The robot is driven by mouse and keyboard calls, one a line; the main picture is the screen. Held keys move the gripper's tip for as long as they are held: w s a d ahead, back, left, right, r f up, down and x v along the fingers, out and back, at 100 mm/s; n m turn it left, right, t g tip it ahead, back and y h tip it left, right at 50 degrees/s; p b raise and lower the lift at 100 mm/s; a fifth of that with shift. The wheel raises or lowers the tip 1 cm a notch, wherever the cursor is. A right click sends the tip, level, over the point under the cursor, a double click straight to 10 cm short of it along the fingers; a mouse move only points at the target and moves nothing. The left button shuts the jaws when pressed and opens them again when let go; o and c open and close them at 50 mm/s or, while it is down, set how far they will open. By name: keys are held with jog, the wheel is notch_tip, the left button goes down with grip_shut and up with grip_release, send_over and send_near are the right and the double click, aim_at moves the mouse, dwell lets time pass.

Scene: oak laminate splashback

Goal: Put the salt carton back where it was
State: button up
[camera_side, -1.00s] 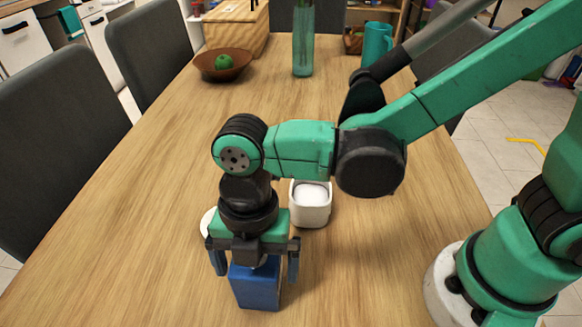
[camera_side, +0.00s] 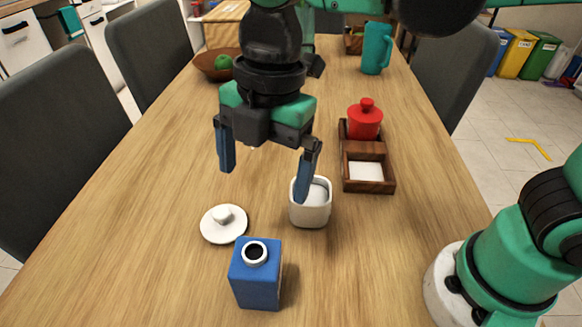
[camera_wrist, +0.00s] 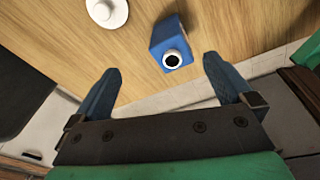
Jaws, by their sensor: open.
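The salt carton (camera_side: 256,283) is a blue box with a round white-rimmed dark opening on top. It stands upright on the table near the front in the side view, and it also shows in the wrist view (camera_wrist: 161,36). My gripper (camera_side: 265,180) is open and empty, raised above the table and behind the carton in the side view. Its two blue fingers are wide apart in the wrist view (camera_wrist: 165,75), with the carton beyond them. A white container (camera_side: 311,214) filled with white stuff stands behind and right of the carton, partly covered by a finger.
A white lid (camera_side: 224,225) with a knob lies on the table left of the container. A wooden caddy (camera_side: 370,186) holds a red lidded pot (camera_side: 366,121); its front compartment shows a white base. A teal jug (camera_side: 376,50) and a brown bowl (camera_side: 207,66) stand further back.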

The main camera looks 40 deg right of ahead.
jog(key=w+d+f+m+t, duration=0.1)
jog(key=d+f+m+t, duration=0.1)
jog(key=d+m, duration=0.7)
jog(key=w+d+f+m+t+h, duration=0.1)
jog(key=d+m+t, duration=0.4)
jog(key=m, duration=0.8)
jog(key=d, duration=0.3)
jog(key=shift+d+f+m+h, duration=0.3)
jog(key=shift+d+f+m, duration=0.1)
